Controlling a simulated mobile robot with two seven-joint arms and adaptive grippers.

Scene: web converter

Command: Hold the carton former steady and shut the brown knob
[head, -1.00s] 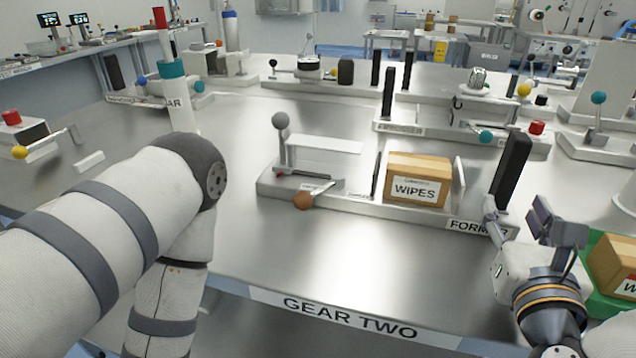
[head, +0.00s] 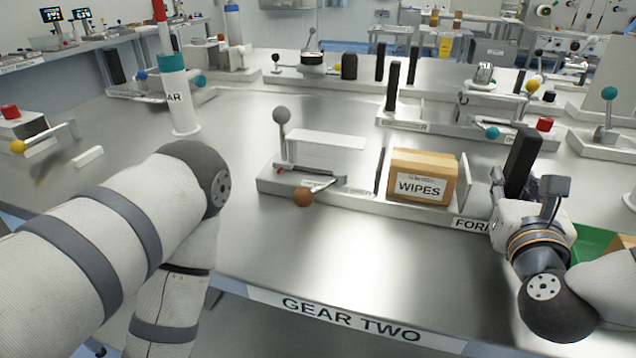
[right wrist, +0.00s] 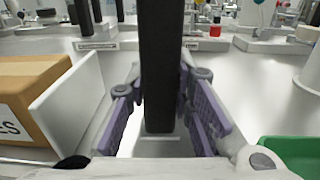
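The carton former (head: 425,213) is a low grey base with a label starting "FOR", partly covered by my right arm. A brown box labelled WIPES (head: 422,178) sits on it between upright plates. The brown knob (head: 303,197) is on a short lever at the base's front left. A black upright post (head: 521,163) stands at the former's right end. My right gripper (head: 537,190) is at this post. In the right wrist view, its purple fingers stand apart on both sides of the post (right wrist: 158,70); whether they touch it is unclear. My left gripper is out of view.
A grey-knobbed lever (head: 281,116) and a white plate (head: 327,140) rise behind the brown knob. A green tray (head: 592,240) is at the right, partly hidden by my right arm. The metal table is clear in front of the former.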

